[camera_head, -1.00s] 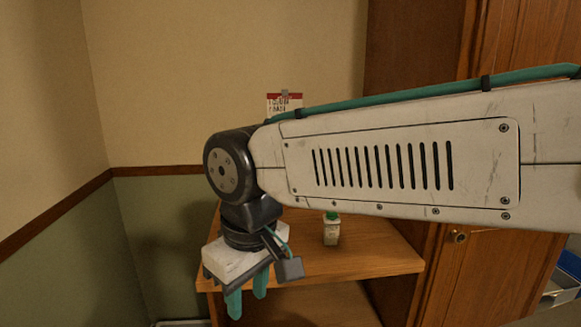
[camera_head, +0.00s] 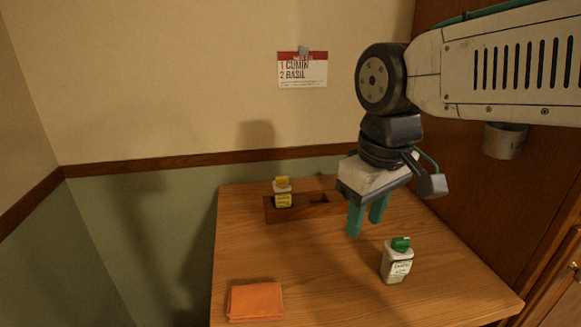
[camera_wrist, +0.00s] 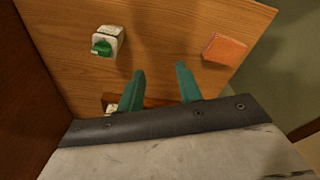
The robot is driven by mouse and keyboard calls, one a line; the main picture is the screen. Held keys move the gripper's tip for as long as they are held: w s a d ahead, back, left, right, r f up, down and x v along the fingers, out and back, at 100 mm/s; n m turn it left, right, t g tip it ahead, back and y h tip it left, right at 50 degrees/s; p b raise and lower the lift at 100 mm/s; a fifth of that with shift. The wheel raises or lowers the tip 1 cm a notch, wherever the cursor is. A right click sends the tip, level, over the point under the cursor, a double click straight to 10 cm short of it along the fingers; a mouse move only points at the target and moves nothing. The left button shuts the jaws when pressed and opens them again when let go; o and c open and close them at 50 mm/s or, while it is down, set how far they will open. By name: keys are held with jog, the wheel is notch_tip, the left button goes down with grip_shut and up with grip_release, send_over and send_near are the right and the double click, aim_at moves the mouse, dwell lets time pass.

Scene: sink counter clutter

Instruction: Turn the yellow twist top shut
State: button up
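The yellow twist top (camera_head: 282,181) sits on a small white bottle with a yellow label (camera_head: 283,199). The bottle stands upright in the left part of a wooden rack (camera_head: 272,214) at the back of the table. I cannot tell how far the top is turned. My gripper (camera_head: 365,223) hangs above the table, right of the rack, with its green fingers apart and nothing between them. In the wrist view my gripper (camera_wrist: 161,72) also shows open and empty. There the rack is mostly hidden behind the left finger and gripper body.
A bottle with a green top (camera_head: 397,262) stands at the right, in front of my gripper. An orange cloth (camera_head: 255,301) lies at the front left. A card reading cumin and basil (camera_head: 302,70) hangs on the wall. The middle of the table (camera_head: 315,265) is clear.

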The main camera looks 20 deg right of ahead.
jog(key=w+r+n, duration=0.3)
jog(key=w+n, duration=0.3)
jog(key=w, duration=0.8)
jog(key=n+g, duration=0.1)
jog(key=n, duration=0.6)
send_over(282, 177)
notch_tip(282, 177, down, 3)
jog(key=shift+s+r, duration=0.1)
jog(key=shift+f, duration=0.3)
notch_tip(282, 177, down, 7)
jog(key=shift+f, duration=0.1)
grip_shut()
